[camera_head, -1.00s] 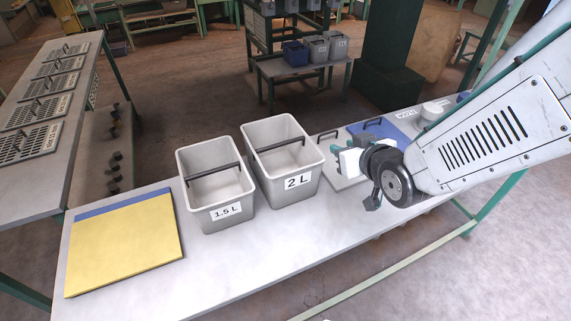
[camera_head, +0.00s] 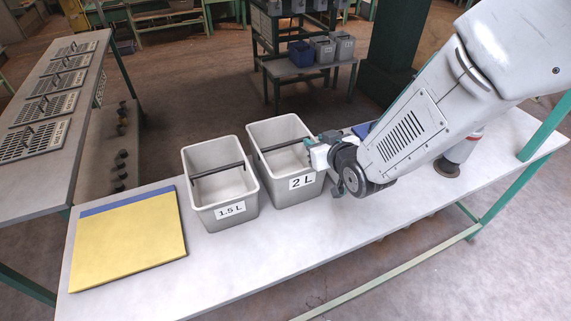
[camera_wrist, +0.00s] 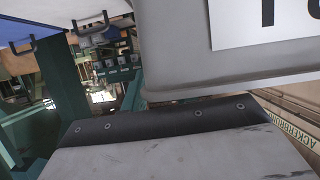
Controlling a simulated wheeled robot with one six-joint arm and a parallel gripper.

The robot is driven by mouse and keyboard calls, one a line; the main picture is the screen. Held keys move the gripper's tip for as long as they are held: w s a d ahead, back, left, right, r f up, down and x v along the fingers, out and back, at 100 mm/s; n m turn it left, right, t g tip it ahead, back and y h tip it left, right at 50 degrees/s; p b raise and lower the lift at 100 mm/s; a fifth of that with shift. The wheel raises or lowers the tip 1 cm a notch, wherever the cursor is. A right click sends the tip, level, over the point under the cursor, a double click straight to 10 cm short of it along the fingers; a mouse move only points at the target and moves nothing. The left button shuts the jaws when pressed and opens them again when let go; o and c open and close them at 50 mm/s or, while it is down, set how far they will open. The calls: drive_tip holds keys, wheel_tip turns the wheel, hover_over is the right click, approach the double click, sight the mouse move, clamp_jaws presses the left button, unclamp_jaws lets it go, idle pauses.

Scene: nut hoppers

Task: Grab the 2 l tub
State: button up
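The 2 L tub (camera_head: 275,184) is a grey open box with a dark bar across its top and a white label on its front. It stands upright on the bench. My gripper (camera_head: 317,143) is at the tub's upper right side, by the rim. Its teal-tipped fingers look spread apart; I cannot tell whether they touch the tub. In the wrist view, a grey tub wall (camera_wrist: 180,45) with part of a white label fills the upper right, very close. My gripper and forearm hide the bench behind them.
The 1.5 L tub (camera_head: 240,220) stands just left of the 2 L tub. A yellow and blue panel (camera_head: 130,240) lies at the bench's left end. The bench (camera_head: 330,240) is clear in front of the tubs. A side bench (camera_head: 45,175) holds several grated lids.

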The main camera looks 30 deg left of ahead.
clamp_jaws()
idle(1.4)
